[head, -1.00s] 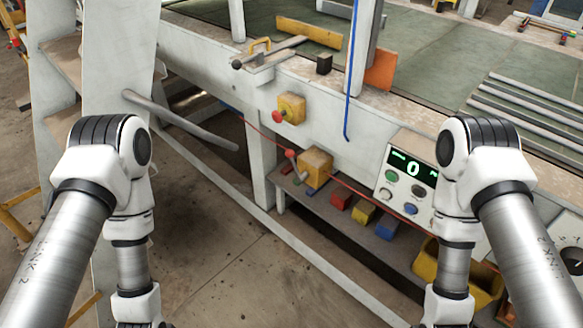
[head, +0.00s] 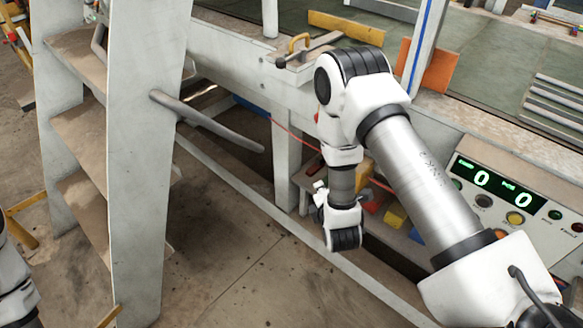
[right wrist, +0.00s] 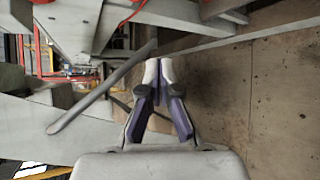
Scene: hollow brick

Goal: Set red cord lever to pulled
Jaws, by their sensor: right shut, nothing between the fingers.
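The red cord (head: 290,128) runs along the front of the white bench frame and passes behind my right arm. Part of a yellow box (head: 364,168) shows beside the arm; its lever is mostly hidden, so I cannot tell its position. My right gripper (right wrist: 158,64) is shut and empty, its fingertips together in the right wrist view, above the floor and apart from the lever. A red strand (right wrist: 128,18) shows at the top of that view. In the head view my right wrist hangs in front of the bench. My left gripper is out of view.
A white stepladder (head: 135,170) stands at left, with a bent grey bar (head: 210,125) reaching toward the bench. A control panel (head: 500,195) with green digits is at right. Coloured blocks (head: 394,215) lie on the low shelf. The floor (head: 240,265) in front is clear.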

